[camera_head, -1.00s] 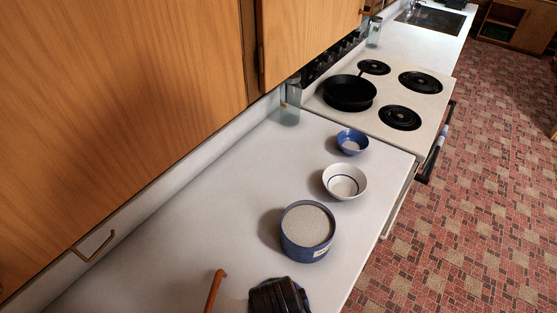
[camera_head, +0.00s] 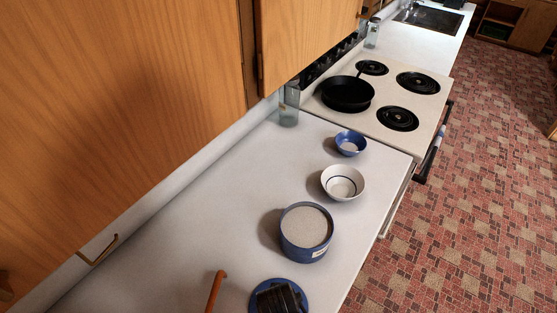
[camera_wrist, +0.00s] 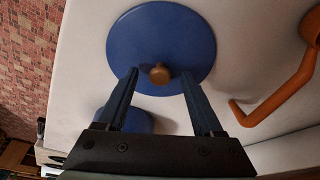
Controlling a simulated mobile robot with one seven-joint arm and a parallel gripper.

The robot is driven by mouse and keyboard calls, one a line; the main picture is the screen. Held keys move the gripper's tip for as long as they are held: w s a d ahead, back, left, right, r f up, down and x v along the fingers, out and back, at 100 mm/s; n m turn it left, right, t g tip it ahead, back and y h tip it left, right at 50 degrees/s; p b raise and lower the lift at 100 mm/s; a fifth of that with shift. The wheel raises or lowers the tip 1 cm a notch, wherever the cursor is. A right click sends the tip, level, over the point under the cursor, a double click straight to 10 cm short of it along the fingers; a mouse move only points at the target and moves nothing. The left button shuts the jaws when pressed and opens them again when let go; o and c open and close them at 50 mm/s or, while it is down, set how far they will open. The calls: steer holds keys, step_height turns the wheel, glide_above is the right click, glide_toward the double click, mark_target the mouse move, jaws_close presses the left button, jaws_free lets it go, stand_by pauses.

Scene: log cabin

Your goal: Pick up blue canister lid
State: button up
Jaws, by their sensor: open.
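The blue canister lid (camera_wrist: 160,35) is a round blue disc with a small wooden knob at its middle, lying on the white counter in the wrist view. Its blue edge also shows in the head view (camera_head: 257,297), mostly hidden under my gripper. My gripper (camera_wrist: 158,82) is open, with its two fingers on either side of the knob and nothing held between them. I cannot tell how far the fingertips are above the lid. The blue canister (camera_head: 305,232) stands open beside the lid, filled with pale grains.
An orange-brown hooked object (camera_head: 216,290) is close left of the lid in the head view. A white bowl (camera_head: 343,183) and a small blue bowl (camera_head: 350,144) stand beyond the canister. The stove holds a black pan (camera_head: 347,94). Wooden cabinets (camera_head: 120,100) overhang the counter's left side.

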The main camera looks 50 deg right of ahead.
jaws_close()
steer(key=shift+r, duration=0.1)
stand_by(0.3)
